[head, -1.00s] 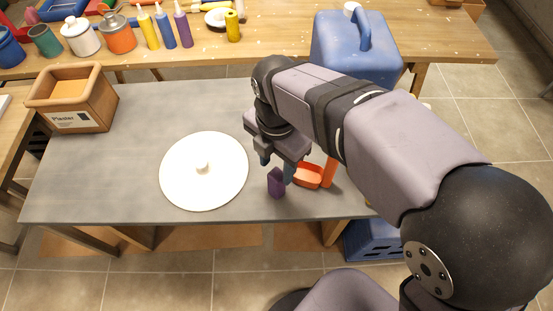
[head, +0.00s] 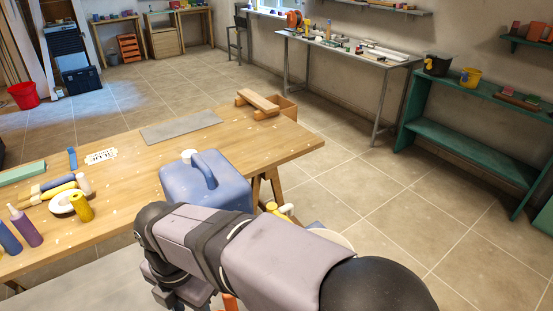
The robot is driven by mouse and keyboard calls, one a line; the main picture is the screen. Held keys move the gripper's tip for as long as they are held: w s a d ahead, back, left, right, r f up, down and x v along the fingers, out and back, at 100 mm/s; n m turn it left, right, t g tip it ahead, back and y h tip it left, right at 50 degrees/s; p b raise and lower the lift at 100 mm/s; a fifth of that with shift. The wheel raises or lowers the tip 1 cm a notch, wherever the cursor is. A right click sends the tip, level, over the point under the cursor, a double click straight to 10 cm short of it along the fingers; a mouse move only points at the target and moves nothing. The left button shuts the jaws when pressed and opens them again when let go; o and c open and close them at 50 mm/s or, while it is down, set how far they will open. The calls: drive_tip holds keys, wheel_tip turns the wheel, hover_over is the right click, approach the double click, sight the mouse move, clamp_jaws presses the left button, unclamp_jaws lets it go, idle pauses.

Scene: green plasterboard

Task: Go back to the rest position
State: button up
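My arm reaches in from the bottom right and bends down at the lower left of the head view. My gripper (head: 178,303) is at the bottom edge, above the grey table (head: 85,290). Its fingertips are cut off by the frame, so I cannot see whether it is open or holds anything. A small part of an orange object (head: 229,303) shows just right of it. The white disc and the purple block are out of view.
A blue container (head: 205,182) with a handle stands just behind my arm. A green shelf (head: 470,140) stands at the right wall. The tiled floor (head: 390,195) between is mostly clear.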

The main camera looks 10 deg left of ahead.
drive_tip(key=w+d+r+m+p, duration=0.1)
drive_tip(key=w, duration=0.1)
drive_tip(key=w+d+r+m+p, duration=0.1)
drive_tip(key=w+d+m, duration=0.1)
drive_tip(key=w+d+r+m+p, duration=0.1)
drive_tip(key=w+r+m, duration=0.1)
drive_tip(key=shift+d, duration=0.4)
drive_tip(key=w+d+f+m, duration=0.1)
drive_tip(key=w+d+m, duration=0.1)
drive_tip(key=d+m, duration=0.55)
drive_tip(key=w+d+f+m, duration=0.25)
drive_tip(key=d+m, duration=0.35)
drive_tip(key=d, duration=0.3)
drive_tip(key=s+d+f+m, duration=0.2)
drive_tip(key=s+d+m, duration=0.1)
drive_tip(key=d+m, duration=0.4)
drive_tip(key=s+d+f+m+b, duration=0.1)
drive_tip(key=s+d+f+m, duration=0.2)
drive_tip(key=d+m, duration=0.4)
drive_tip(key=shift+s+d, duration=0.45)
drive_tip(key=shift+d, duration=0.5)
